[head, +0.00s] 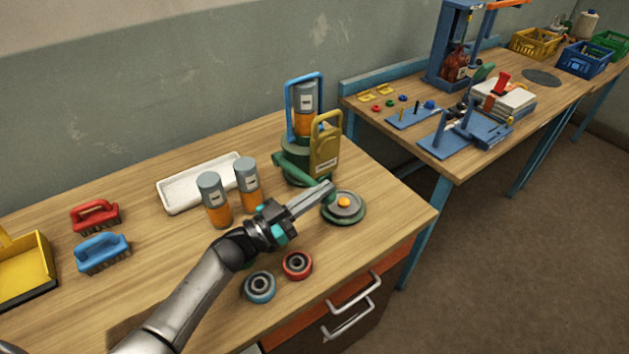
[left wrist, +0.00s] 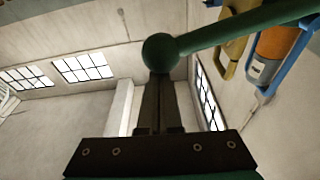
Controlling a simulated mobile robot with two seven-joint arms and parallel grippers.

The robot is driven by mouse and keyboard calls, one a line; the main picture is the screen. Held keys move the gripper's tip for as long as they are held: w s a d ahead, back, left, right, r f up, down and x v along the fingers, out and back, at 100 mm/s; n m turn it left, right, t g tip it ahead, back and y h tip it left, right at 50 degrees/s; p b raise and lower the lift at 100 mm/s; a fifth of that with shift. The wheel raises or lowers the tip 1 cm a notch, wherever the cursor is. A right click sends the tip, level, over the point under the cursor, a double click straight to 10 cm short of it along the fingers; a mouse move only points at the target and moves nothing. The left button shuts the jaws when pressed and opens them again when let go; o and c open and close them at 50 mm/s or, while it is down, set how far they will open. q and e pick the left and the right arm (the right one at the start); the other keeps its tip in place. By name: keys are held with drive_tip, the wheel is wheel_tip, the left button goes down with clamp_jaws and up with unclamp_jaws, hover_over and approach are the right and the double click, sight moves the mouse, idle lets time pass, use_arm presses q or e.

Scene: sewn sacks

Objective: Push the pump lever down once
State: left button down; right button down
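The green pump (head: 296,150) stands near the back right of the workbench, with a blue frame around a grey-and-orange cartridge. Its green lever (head: 294,168) slopes down toward the front right and ends in a round knob. My left gripper (head: 328,190) is shut, with its fingertips at the knob. In the left wrist view the green knob (left wrist: 160,52) sits right at the ends of the closed fingers, and the lever (left wrist: 245,28) runs off to the upper right. I cannot tell whether the fingertips touch it. My right gripper is not in view.
A yellow handled piece (head: 325,150) stands beside the pump. A round grey disc with an orange centre (head: 343,207) lies below the lever end.

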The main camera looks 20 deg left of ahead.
use_arm(q)
drive_tip(key=shift+s+f, duration=0.2)
drive_tip(key=shift+f, duration=0.35)
drive_tip(key=shift+d, duration=0.1)
wheel_tip(320, 180, up, 5)
drive_tip(key=p, duration=0.4)
drive_tip(key=b+v, duration=0.1)
drive_tip(key=v, duration=0.8)
drive_tip(key=shift+s+f, duration=0.2)
